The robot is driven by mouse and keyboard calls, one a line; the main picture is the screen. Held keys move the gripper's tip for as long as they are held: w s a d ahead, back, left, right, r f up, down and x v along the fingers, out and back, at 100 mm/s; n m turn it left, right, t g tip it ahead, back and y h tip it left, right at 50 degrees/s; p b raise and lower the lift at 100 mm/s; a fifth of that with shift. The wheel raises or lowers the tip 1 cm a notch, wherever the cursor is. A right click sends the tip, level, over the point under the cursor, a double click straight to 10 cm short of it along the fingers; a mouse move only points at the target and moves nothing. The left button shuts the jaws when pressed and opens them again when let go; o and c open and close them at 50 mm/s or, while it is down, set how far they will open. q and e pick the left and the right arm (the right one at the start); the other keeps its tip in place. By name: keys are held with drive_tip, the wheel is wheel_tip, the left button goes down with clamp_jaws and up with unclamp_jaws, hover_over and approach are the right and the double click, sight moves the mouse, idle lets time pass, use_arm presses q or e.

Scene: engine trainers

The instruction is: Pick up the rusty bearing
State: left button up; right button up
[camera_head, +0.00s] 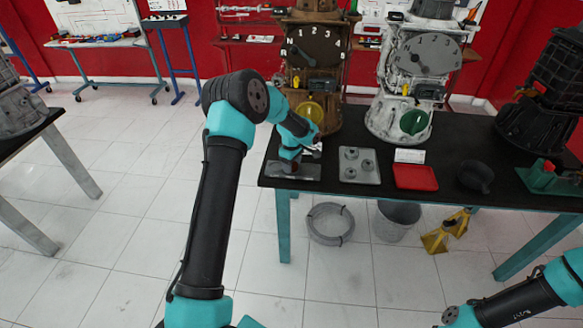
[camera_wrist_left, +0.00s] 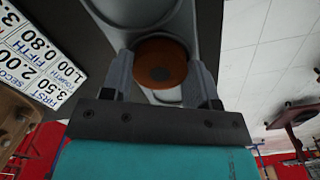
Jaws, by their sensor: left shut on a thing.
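The rusty bearing (camera_wrist_left: 160,62) is a round, orange-brown piece with a dark grey centre, seen between the two fingers of my left gripper (camera_wrist_left: 164,84) in the left wrist view. The gripper is shut on it. A grey metal plate (camera_wrist_left: 186,22) with rounded recesses is behind the bearing. In the head view my left gripper (camera_head: 290,167) is low over the grey plate (camera_head: 310,170) at the table's left end, and the bearing is hidden there. I cannot tell whether the bearing touches the plate. My right gripper is outside the view.
The black table (camera_head: 455,180) holds another grey plate (camera_head: 346,173) with several grey parts, a red tray (camera_head: 415,178), a dark pan (camera_head: 475,177) and a green box (camera_head: 552,183). A brown engine trainer (camera_head: 318,85) and a white one (camera_head: 420,75) stand behind.

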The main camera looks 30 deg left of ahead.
use_arm(q)
drive_tip(key=c, duration=0.4)
drive_tip(key=shift+o, duration=0.2)
drive_tip(key=shift+r, duration=0.55)
wheel_tip(320, 180, up, 3)
drive_tip(key=shift+f, duration=0.15)
drive_tip(key=s+d+r, duration=0.1)
drive_tip(key=s+d, duration=0.7)
drive_tip(key=s, duration=0.5)
drive_tip(key=shift+s+d, duration=0.15)
drive_tip(key=shift+s, duration=0.15)
drive_tip(key=shift+r, duration=0.1)
